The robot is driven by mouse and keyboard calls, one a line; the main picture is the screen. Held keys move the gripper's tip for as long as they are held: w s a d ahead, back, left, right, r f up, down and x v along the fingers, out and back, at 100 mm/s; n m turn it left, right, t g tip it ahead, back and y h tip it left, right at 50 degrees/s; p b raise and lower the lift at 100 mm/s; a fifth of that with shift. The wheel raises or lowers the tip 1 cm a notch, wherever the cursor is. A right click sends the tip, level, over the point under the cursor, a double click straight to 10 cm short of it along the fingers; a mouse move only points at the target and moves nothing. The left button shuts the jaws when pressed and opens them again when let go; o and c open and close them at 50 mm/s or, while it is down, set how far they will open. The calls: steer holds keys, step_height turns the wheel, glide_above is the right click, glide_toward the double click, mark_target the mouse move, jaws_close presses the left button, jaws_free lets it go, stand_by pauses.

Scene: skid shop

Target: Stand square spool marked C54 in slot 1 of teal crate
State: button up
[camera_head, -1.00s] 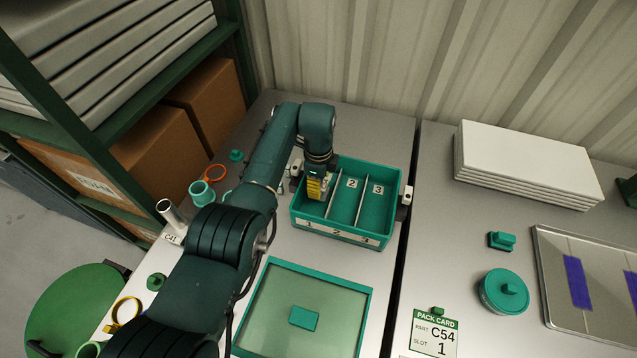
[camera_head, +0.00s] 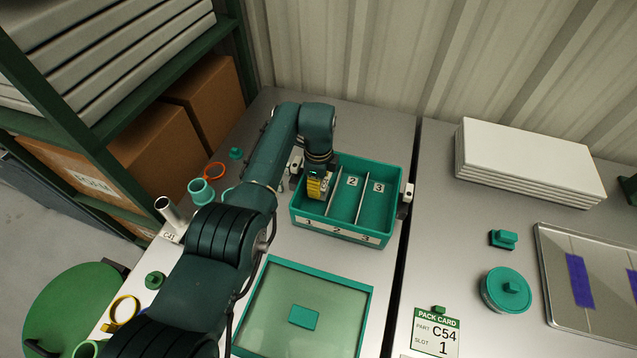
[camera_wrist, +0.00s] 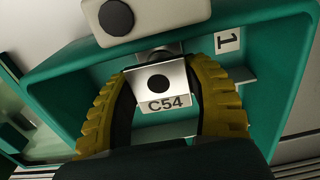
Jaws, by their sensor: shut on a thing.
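The square spool marked C54 (camera_wrist: 163,86) shows in the wrist view as a silvery square plate with a dark centre hole. My gripper (camera_wrist: 172,112) has its yellow ridged fingers shut on the spool, one on each side. In the head view my gripper (camera_head: 316,188) points down into the left compartment, slot 1, of the teal crate (camera_head: 392,222). The number 1 label (camera_wrist: 227,41) is near the spool in the wrist view. In the head view the spool is hidden, and I cannot tell whether it touches the crate floor.
Slots 2 and 3 of the crate look empty, with thin dividers (camera_head: 361,205) between slots. A teal-rimmed lid (camera_head: 264,335) lies in front. The pack card (camera_head: 436,335) reads C54, slot 1.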

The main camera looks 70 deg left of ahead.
steer(key=shift+f, duration=0.1)
steer(key=shift+f+b, duration=0.35)
steer(key=shift+b, duration=0.1)
steer(key=shift+f, duration=0.15)
stand_by(0.3)
steer(key=o, duration=1.7)
step_height(320, 180, up, 11)
steer(key=p, duration=1)
